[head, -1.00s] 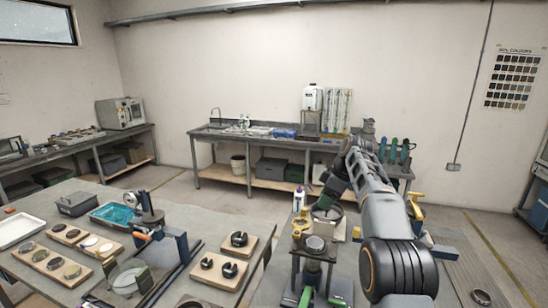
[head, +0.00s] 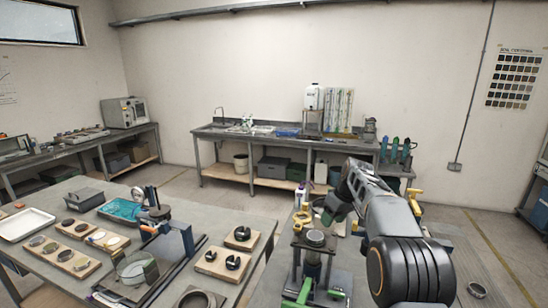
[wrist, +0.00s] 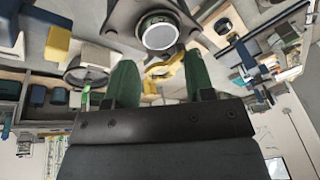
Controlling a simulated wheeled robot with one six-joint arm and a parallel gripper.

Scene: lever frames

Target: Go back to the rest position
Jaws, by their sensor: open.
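My gripper (head: 337,214) is at the end of my arm, right of centre in the head view, beside and a little above a small press-like stand (head: 312,262). In the wrist view its two green fingers (wrist: 162,82) are spread apart with nothing between them. The stand carries a round metal cup (head: 315,238) on top, and green handles show at its base. The cup also shows in the wrist view (wrist: 158,32), beyond the fingers and apart from them.
A yellow clamp-like piece (head: 302,218) stands close behind the cup. White and purple bottle (head: 300,195) is near it. The left table holds wooden boards with dark discs (head: 225,262) and a blue-posted frame (head: 187,240). The back bench (head: 270,142) is farther off; open floor lies between.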

